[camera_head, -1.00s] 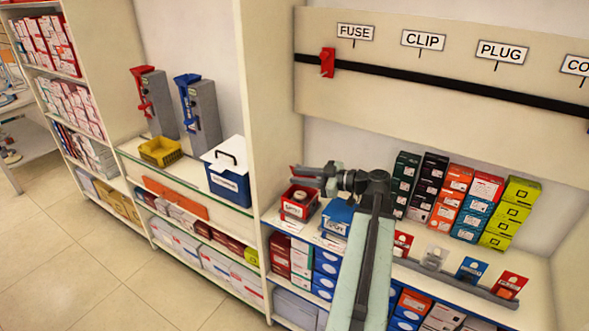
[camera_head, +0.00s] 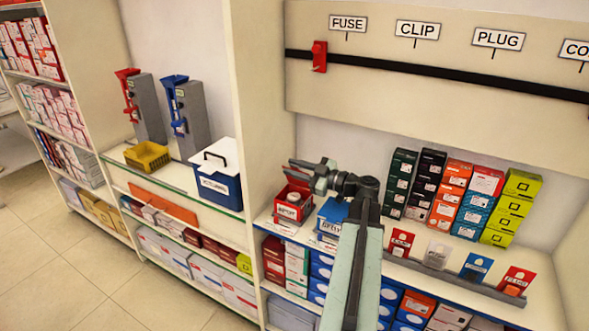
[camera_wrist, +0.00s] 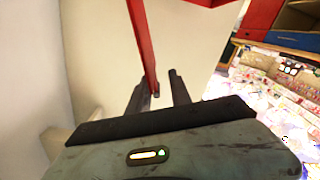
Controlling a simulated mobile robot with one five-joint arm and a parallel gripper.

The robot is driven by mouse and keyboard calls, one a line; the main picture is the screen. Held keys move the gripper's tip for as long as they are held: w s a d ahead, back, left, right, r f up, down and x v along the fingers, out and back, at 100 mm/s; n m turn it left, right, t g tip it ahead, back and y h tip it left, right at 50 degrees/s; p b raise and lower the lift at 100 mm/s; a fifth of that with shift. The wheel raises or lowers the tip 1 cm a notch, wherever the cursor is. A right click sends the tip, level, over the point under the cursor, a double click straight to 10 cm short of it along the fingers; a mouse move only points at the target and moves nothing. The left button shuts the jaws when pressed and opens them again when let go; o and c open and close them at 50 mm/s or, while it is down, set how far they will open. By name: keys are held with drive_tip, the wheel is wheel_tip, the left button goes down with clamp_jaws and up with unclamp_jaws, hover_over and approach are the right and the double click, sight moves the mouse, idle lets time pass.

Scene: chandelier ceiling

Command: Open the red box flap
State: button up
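The red box (camera_head: 288,211) stands on the shelf with its top open and a white round thing inside. Its red flap (camera_head: 299,177) stands raised at the back of the box, beside my gripper (camera_head: 296,164). In the wrist view the flap (camera_wrist: 144,45) shows nearly edge-on as a narrow red strip. Its lower end lies between my fingers (camera_wrist: 160,92), close to the left one. The fingers are apart, with a gap to the right finger. Contact with the left finger cannot be told.
A blue box (camera_head: 331,218) stands just right of the red box. Stacked cartons (camera_head: 440,190) fill the shelf back, with small cards along its front. A vertical shelf divider (camera_head: 250,110) rises to the left. A labelled board (camera_head: 430,80) hangs above.

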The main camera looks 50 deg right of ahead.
drive_tip(key=shift+w, duration=0.15)
clamp_jaws()
idle(1.4)
